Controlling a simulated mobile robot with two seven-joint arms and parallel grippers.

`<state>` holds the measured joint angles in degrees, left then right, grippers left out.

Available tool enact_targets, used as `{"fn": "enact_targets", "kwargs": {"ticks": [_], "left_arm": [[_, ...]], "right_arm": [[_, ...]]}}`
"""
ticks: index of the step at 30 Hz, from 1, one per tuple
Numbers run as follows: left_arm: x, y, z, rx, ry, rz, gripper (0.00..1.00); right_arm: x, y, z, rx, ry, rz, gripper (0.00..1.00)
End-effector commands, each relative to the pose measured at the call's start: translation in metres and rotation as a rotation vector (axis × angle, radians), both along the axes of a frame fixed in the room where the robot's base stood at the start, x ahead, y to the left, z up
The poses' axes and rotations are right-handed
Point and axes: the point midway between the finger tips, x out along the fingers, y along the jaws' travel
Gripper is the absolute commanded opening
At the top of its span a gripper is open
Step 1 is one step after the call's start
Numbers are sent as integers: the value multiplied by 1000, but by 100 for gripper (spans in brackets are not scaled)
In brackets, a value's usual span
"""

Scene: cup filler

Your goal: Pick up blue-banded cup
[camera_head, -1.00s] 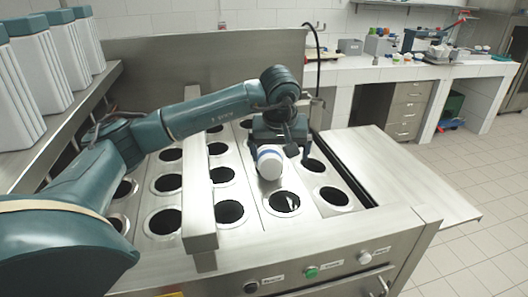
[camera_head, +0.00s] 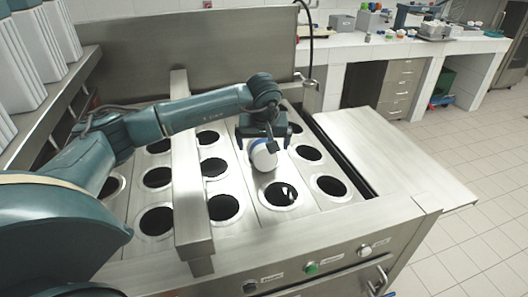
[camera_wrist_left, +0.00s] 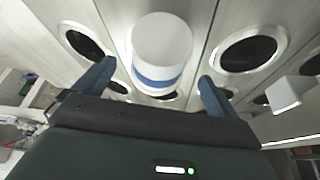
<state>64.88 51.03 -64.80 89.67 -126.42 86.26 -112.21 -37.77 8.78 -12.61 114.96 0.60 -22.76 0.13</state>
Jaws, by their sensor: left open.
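The blue-banded cup (camera_head: 264,158) is white and stands on the steel top of the machine, among the round dark holes, behind a front hole. In the left wrist view the cup (camera_wrist_left: 162,42) shows its white end and a blue band. My left gripper (camera_head: 257,143) is at the cup, just behind it in the head view. In the left wrist view the left gripper (camera_wrist_left: 156,73) is open, one finger on each side of the cup with gaps to both. The cup's far side is partly hidden by the gripper body. My right gripper is not in view.
A raised steel bar (camera_head: 187,170) runs across the top, left of the cup. A steel shelf plate (camera_head: 400,155) lies to the right. White containers (camera_head: 40,45) stand on the left ledge. A white-tiled counter (camera_head: 400,48) with small items is at the back.

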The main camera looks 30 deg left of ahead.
Motion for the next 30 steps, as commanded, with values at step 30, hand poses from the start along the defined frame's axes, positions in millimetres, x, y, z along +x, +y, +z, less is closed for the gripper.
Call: {"fn": "enact_targets", "kwargs": {"ticks": [30], "left_arm": [[13, 9, -49, 1, 2, 2, 68]], "right_arm": [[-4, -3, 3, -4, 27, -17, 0]]}}
